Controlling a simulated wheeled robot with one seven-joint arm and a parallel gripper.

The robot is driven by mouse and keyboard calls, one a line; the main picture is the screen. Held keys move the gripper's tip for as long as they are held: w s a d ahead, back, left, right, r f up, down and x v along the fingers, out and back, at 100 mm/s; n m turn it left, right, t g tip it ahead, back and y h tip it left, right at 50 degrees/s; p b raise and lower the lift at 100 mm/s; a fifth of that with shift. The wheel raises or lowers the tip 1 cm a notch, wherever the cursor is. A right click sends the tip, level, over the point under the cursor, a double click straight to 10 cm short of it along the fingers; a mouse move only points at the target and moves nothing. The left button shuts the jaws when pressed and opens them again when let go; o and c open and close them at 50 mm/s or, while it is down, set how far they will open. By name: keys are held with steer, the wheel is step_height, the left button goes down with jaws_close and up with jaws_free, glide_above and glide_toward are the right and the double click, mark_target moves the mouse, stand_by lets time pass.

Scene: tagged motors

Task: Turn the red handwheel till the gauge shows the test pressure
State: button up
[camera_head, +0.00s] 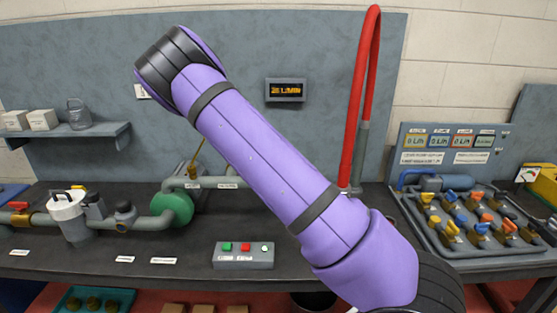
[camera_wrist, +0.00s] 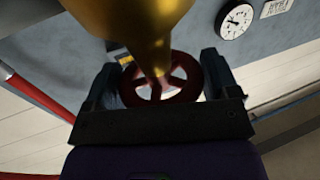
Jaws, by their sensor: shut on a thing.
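In the wrist view the red handwheel (camera_wrist: 186,73) sits between the two fingers of my gripper (camera_wrist: 160,80), which is shut on it. A gold-coloured body (camera_wrist: 135,18) in the foreground hides part of the wheel. A round white gauge (camera_wrist: 236,20) with a dark needle is on the wall at the upper right of the wrist view; its reading is too small to tell. In the head view neither my gripper nor the handwheel can be made out; my purple arm crosses the middle. A dial (camera_head: 527,174) shows at the far right there; I cannot tell if it is the same gauge.
A red hose (camera_head: 360,100) rises behind my arm. The bench carries a green pump (camera_head: 172,208), a button box (camera_head: 243,255) and, at the right, a rack of coloured valves (camera_head: 470,222). A small display (camera_head: 285,90) hangs on the back panel.

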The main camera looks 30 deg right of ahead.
steer(key=n+y, duration=0.2)
steer(key=y, duration=0.1)
steer(key=n+y, duration=0.2)
steer(key=y, duration=0.2)
steer(key=shift+d+r+n+t, duration=0.1)
steer(key=shift+d+n+t, duration=0.1)
steer(key=shift+n+t, duration=0.15)
steer(key=shift+a+n+g+y, duration=0.1)
steer(key=shift+n+g+y, duration=0.45)
steer(key=shift+n+y, duration=0.9)
steer(key=shift+n+g+y, duration=0.5)
steer(key=shift+n+y, duration=0.3)
steer(key=shift+y, duration=1.25)
steer(key=o, duration=0.8)
steer(key=v, duration=0.7)
steer(key=shift+s, duration=0.15)
